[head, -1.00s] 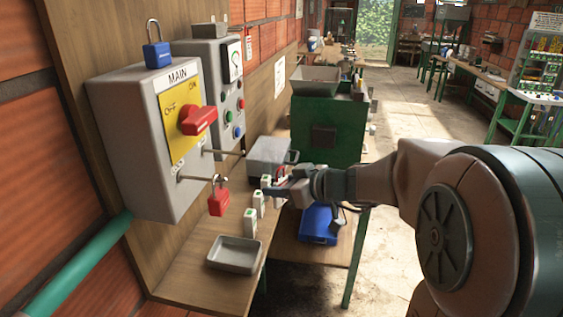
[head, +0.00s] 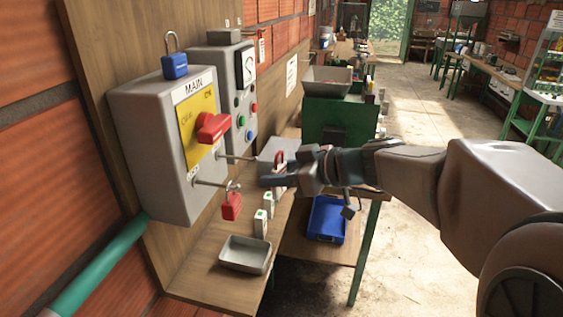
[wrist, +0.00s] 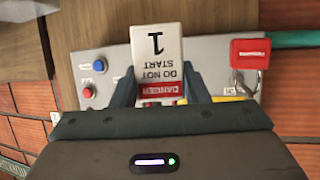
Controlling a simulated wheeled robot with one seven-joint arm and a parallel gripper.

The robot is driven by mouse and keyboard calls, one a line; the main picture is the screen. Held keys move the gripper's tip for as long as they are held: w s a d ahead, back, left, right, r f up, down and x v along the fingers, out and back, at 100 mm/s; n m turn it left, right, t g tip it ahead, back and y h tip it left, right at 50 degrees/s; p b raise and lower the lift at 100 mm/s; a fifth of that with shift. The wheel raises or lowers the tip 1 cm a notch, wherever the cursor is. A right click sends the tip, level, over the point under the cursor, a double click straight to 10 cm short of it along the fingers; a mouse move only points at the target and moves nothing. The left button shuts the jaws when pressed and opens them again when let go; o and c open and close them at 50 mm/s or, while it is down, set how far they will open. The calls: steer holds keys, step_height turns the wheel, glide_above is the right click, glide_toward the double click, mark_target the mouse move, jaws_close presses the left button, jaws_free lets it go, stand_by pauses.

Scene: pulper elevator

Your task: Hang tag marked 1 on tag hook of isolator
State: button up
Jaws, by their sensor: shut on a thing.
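My gripper (head: 268,181) is shut on a white tag (wrist: 157,60) marked 1, with a red DANGER band and "DO NOT START". In the wrist view the tag stands out beyond the fingers, its print upside down. The isolator (head: 150,140) is the grey box labelled MAIN, with a red handle (head: 213,127) on a yellow plate. Two thin rods stick out from it. The lower rod (head: 210,184) carries a red padlock (head: 231,207), which also shows in the wrist view (wrist: 250,54). The upper rod (head: 235,158) looks bare. My gripper is right of the rods, apart from them.
White tags (head: 261,223) stand on the bench below my gripper. A grey tray (head: 245,268) is at the bench front. A blue padlock (head: 175,60) sits atop the isolator. A control box (head: 225,95) with buttons and a green machine (head: 340,120) stand behind.

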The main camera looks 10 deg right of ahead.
steer(key=w+a+f, duration=0.1)
steer(key=w+a, duration=0.1)
steer(key=a, duration=0.4)
steer(key=shift+f, duration=0.3)
stand_by(0.5)
steer(key=shift+w+a+b, duration=0.1)
steer(key=shift+b, duration=0.35)
stand_by(0.5)
steer(key=o, duration=1)
steer(key=shift+o, duration=0.2)
